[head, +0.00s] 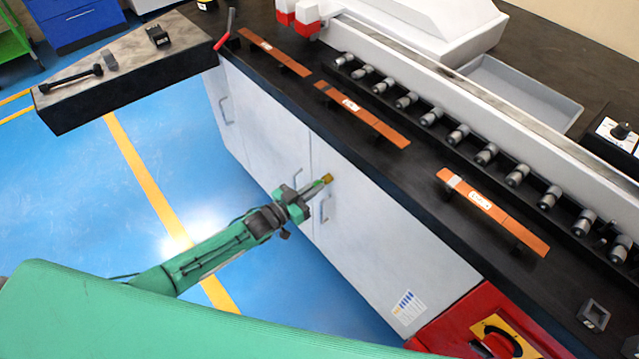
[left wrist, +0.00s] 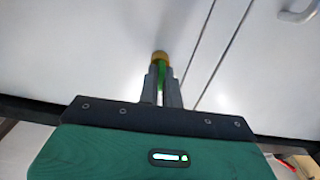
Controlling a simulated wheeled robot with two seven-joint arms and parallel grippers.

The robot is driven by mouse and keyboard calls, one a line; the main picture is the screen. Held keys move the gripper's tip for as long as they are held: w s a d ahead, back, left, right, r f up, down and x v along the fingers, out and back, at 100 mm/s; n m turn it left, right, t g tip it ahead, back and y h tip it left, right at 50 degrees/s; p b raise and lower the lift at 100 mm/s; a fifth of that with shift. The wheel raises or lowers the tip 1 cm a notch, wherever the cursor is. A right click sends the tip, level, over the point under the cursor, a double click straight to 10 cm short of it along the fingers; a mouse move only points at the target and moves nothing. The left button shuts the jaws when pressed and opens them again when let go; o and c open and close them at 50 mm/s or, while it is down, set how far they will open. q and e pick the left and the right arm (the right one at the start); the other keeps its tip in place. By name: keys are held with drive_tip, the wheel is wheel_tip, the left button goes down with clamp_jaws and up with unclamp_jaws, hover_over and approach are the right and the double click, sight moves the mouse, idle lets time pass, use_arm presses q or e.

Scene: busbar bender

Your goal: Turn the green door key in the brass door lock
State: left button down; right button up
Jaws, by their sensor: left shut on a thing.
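The brass door lock (head: 327,178) is a small round piece on the white cabinet door, beside the door handles. It also shows in the left wrist view (left wrist: 160,56), straight ahead of my fingers. My left gripper (head: 312,189) reaches the lock from the left of the head view. Its fingers are shut on the green door key (left wrist: 161,75), which shows as a narrow green strip between them. The key's tip meets the lock, and its inner end is hidden. My right gripper is in neither view.
The white cabinet (head: 385,235) has metal handles (head: 325,207) close to the lock. A dark worktop (head: 400,170) above carries copper bars (head: 492,210) and a row of rollers. A red panel (head: 480,315) with a yellow plate stands at the lower right.

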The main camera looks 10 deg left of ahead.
use_arm(q)
drive_tip(key=c, duration=2)
unclamp_jaws()
drive_tip(key=shift+n, duration=0.5)
drive_tip(key=o, duration=0.5)
